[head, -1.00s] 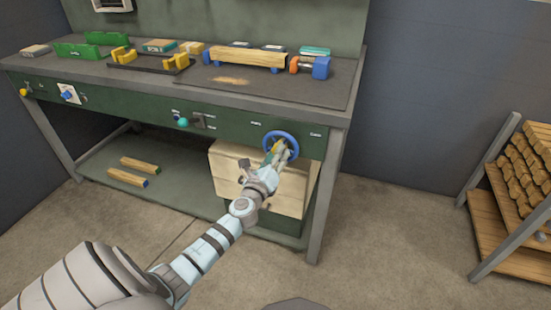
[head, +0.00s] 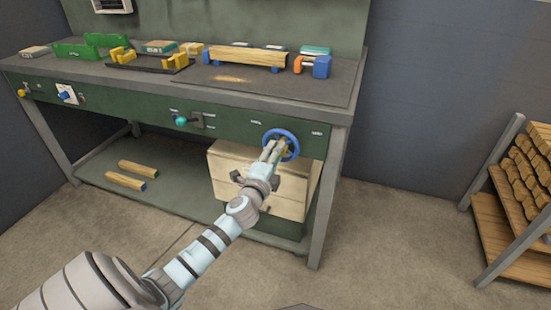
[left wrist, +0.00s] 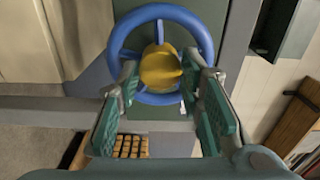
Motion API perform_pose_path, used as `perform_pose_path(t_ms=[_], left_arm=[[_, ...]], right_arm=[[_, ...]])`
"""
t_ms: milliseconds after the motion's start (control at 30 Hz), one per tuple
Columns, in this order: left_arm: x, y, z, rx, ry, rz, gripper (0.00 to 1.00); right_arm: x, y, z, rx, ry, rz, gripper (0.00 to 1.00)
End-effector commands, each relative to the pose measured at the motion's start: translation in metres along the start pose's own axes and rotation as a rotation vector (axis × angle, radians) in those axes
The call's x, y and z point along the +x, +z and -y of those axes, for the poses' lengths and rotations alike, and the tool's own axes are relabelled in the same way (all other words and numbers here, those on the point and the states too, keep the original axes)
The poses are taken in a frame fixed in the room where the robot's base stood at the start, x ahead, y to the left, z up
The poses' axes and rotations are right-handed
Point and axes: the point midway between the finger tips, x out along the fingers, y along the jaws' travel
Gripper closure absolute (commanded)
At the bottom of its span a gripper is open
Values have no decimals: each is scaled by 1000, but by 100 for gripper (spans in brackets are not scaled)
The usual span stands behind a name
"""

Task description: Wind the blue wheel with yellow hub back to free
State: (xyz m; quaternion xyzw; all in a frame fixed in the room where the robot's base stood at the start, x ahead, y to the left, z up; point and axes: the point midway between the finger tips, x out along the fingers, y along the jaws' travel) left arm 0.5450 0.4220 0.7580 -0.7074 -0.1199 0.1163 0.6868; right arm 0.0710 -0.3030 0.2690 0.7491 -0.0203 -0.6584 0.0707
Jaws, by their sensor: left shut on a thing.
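The blue wheel (head: 294,139) with a yellow hub is on the green front apron of the workbench, near its right end. In the left wrist view the blue rim (left wrist: 203,38) and the yellow hub (left wrist: 160,66) face me. My left gripper (head: 275,148) reaches up to the wheel. In the left wrist view its two green-padded fingers (left wrist: 165,84) stand on either side of the hub, inside the rim, shut on it. The fingers hide part of the lower rim. Small labels flank the wheel, too small to read. My right gripper is not in view.
A teal-knobbed lever (head: 181,121) and a blue knob (head: 64,95) are farther left on the apron. A wooden box (head: 230,168) stands below the wheel. On the bench lie a wooden beam (head: 245,56) and a blue-and-orange clamp (head: 320,67). A wood rack (head: 500,225) stands at right.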

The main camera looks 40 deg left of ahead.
Motion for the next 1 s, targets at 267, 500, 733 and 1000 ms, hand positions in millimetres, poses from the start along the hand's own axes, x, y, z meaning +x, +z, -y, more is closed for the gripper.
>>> perform_pose_path(t_ms=[267,500,733,1000], left_arm=[[0,0,-3,-257,1,1,94],[0,0,-3,-484,1,1,94],[0,0,-3,-675,1,1,94],[0,0,-3,-823,1,1,94]], right_arm=[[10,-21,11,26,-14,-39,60],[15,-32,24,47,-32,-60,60],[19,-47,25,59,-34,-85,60],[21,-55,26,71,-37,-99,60]])
